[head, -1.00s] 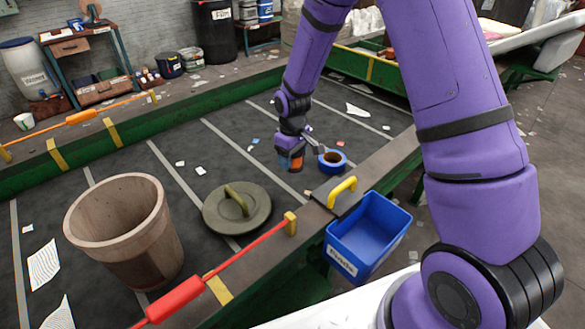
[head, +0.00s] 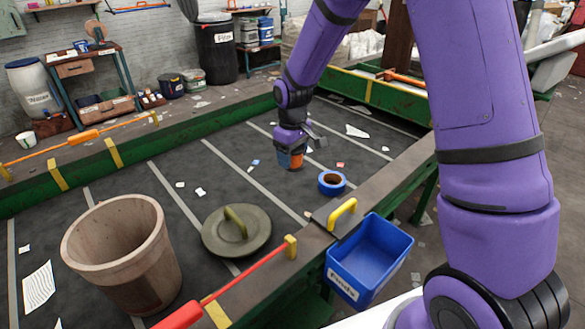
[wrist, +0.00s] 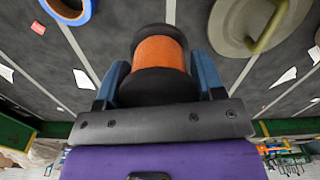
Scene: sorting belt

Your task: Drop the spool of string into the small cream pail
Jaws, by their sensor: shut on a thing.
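The spool of string (wrist: 160,55), orange thread between black ends, is upright between the blue fingers of my gripper (wrist: 160,75) in the wrist view. The fingers are shut on its sides. In the head view my gripper (head: 290,152) holds the spool (head: 290,161) above the dark belt, left of a blue tape roll.
On the belt are the blue tape roll (head: 332,190), an olive lid (head: 262,236), a large brownish bucket (head: 125,270) and paper scraps. A blue bin (head: 370,262) hangs at the near edge. Red-orange bars (head: 250,262) run along the edges.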

